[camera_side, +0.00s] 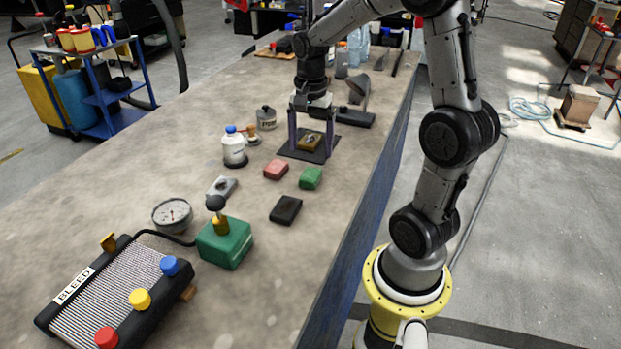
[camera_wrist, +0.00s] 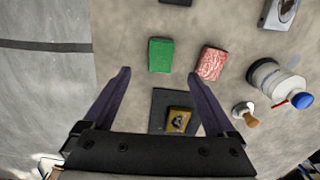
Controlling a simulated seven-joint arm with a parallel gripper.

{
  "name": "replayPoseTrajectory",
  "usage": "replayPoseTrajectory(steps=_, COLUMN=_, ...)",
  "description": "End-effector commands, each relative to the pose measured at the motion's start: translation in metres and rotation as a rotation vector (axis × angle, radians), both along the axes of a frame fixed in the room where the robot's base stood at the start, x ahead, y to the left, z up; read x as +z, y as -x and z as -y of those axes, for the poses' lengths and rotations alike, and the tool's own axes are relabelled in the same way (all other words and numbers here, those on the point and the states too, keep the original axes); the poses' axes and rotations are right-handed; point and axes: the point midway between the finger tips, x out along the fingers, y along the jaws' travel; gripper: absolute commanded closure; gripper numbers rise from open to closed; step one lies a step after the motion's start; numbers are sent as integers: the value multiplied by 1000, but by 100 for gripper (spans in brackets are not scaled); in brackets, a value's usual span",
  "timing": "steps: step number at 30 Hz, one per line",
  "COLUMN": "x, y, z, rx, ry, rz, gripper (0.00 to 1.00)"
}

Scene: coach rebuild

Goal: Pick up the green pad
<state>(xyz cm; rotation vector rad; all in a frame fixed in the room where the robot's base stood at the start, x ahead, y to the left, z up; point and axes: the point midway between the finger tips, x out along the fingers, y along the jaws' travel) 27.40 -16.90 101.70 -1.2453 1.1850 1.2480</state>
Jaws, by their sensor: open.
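The green pad (camera_side: 311,178) is a small block lying flat on the bench, right of a reddish pad (camera_side: 276,169). In the wrist view the green pad (camera_wrist: 160,55) lies beyond my fingertips, left of the red speckled pad (camera_wrist: 211,64). My gripper (camera_side: 311,147) is open, pointing down over a dark square plate (camera_side: 297,151) that bears a brass-coloured block (camera_side: 310,140). Its purple fingers show on either side of the block in the side view. In the wrist view my gripper (camera_wrist: 157,78) holds nothing, and the green pad is not between the fingers.
A black block (camera_side: 286,210) and a grey block (camera_side: 221,187) lie nearer the camera. A white bottle (camera_side: 234,150) with a blue cap stands left of the pads. A gauge (camera_side: 172,215), a green box (camera_side: 225,243) and the BLEED unit (camera_side: 120,295) fill the near end.

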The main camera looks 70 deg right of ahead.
Motion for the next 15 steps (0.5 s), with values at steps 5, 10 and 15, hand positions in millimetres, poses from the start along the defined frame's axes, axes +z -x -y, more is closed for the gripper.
replayPoseTrajectory(steps=5, x=-22, y=0, z=0, rx=1, ry=-1, rz=-1, gripper=9)
replayPoseTrajectory(steps=10, x=-32, y=0, z=0, rx=1, ry=-1, rz=-1, gripper=9)
replayPoseTrajectory(steps=15, x=-56, y=-1, z=0, rx=2, ry=-2, rz=-3, gripper=9)
